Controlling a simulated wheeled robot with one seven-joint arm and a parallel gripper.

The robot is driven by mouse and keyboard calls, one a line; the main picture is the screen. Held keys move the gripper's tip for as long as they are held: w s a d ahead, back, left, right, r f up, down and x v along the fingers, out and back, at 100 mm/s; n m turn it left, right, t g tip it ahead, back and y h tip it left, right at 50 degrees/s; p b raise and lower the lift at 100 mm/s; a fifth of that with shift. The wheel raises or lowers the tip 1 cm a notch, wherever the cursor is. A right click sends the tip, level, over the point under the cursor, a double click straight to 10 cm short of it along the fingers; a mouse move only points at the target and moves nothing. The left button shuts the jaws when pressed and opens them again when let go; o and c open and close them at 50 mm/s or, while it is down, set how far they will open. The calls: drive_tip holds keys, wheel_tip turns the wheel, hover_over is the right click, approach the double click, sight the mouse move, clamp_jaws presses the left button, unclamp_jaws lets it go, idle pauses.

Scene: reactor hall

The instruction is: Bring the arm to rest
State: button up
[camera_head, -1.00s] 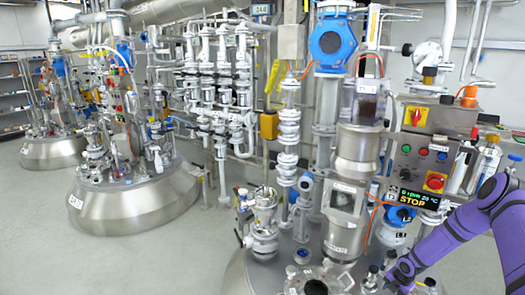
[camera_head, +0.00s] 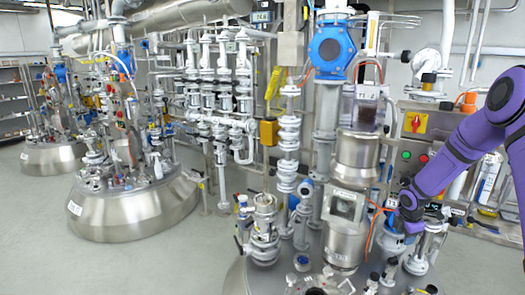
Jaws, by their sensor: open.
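My purple arm comes in from the right edge and bends down to the left. My gripper (camera_head: 408,212) is at its end, small and dark, beside the steel column of the near reactor and in front of the control panel. The fingers are hard to make out, and I see nothing held in them. The arm hides part of the panel, including its lower right.
The near reactor's steel column (camera_head: 348,205) stands close to the left of my gripper. The control panel (camera_head: 417,125) is behind the arm. White valves and fittings (camera_head: 428,245) stand below. Two more reactors (camera_head: 130,210) are at the left, with open grey floor (camera_head: 50,250).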

drive_tip(key=s+a+r+m, duration=0.3)
drive_tip(key=s+r, duration=0.2)
drive_tip(key=r, duration=0.5)
drive_tip(key=s+a+r+m+t+h, duration=0.1)
drive_tip(key=s+a+r+m, duration=0.3)
drive_tip(key=r, duration=0.6)
drive_tip(key=s+a+r+m, duration=0.3)
drive_tip(key=s+r, duration=0.3)
drive_tip(key=r, duration=0.4)
drive_tip(key=s+a+r+m+y, duration=0.1)
drive_tip(key=s+a+r+m, duration=0.1)
drive_tip(key=s, duration=0.6)
drive_tip(key=s+a+r+m+t, duration=0.1)
drive_tip(key=s+a+r+m, duration=0.2)
drive_tip(key=s, duration=0.6)
drive_tip(key=s+a+r+m+t+y, duration=0.1)
drive_tip(key=s+a+r+m, duration=0.2)
drive_tip(key=s, duration=0.6)
drive_tip(key=shift+a+m+y, duration=0.3)
drive_tip(key=shift+a+m, duration=0.2)
drive_tip(key=shift+a, duration=0.25)
drive_tip(key=shift+o, duration=0.5)
